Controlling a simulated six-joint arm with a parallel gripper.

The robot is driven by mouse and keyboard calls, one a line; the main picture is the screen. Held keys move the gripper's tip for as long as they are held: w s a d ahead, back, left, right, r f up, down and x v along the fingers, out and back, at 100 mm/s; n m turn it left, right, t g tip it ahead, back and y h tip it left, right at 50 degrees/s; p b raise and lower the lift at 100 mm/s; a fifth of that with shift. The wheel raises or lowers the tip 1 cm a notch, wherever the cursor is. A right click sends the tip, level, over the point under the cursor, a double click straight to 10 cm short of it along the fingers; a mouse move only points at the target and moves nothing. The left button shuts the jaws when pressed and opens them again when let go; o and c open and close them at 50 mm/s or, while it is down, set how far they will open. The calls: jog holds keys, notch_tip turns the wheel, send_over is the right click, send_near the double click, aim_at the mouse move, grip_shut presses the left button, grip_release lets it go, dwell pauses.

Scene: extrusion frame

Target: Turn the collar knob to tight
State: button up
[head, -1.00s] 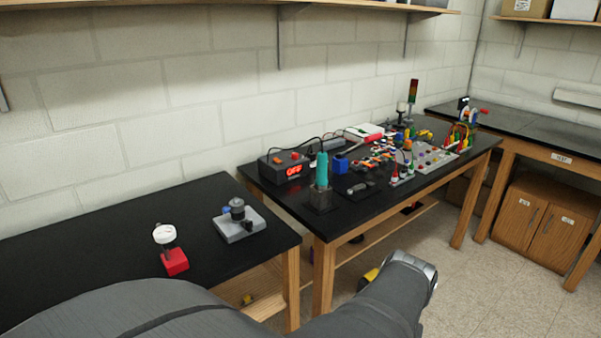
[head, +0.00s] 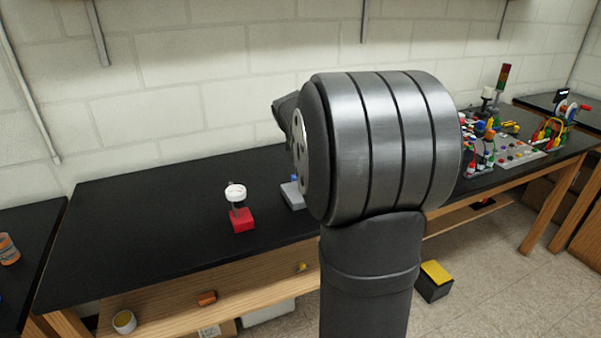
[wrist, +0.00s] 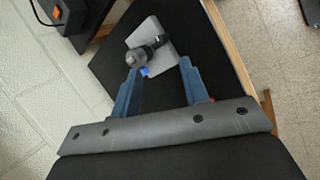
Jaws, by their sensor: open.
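A grey base plate (wrist: 172,45) carries a dark round collar knob (wrist: 136,58), a second dark cylindrical part (wrist: 156,42) and a small blue piece (wrist: 144,71). My gripper (wrist: 160,69) is open and empty in the wrist view. Its two blue-grey fingers point toward this fixture, apart from the knob, which appears just beyond the left fingertip. In the head view only the left edge of the grey base (head: 291,196) and a bit of blue (head: 295,178) show. My arm hides the knob and my gripper there. I cannot read the knob's setting.
A white-topped post (head: 235,192) on a red block (head: 243,221) stands left of the grey base on the black bench (head: 150,225). A dark box with an orange switch (wrist: 57,12) is at the wrist view's upper left. Bench space left of the red block is clear.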

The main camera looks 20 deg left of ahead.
jog(key=a+r+n+t+y, duration=0.15)
jog(key=a+n, duration=0.25)
jog(key=a, duration=0.5)
jog(key=shift+g+h, duration=0.25)
jog(key=x, duration=1.7)
jog(key=shift+w+a, duration=0.1)
jog(key=shift+a, duration=0.05)
grip_shut()
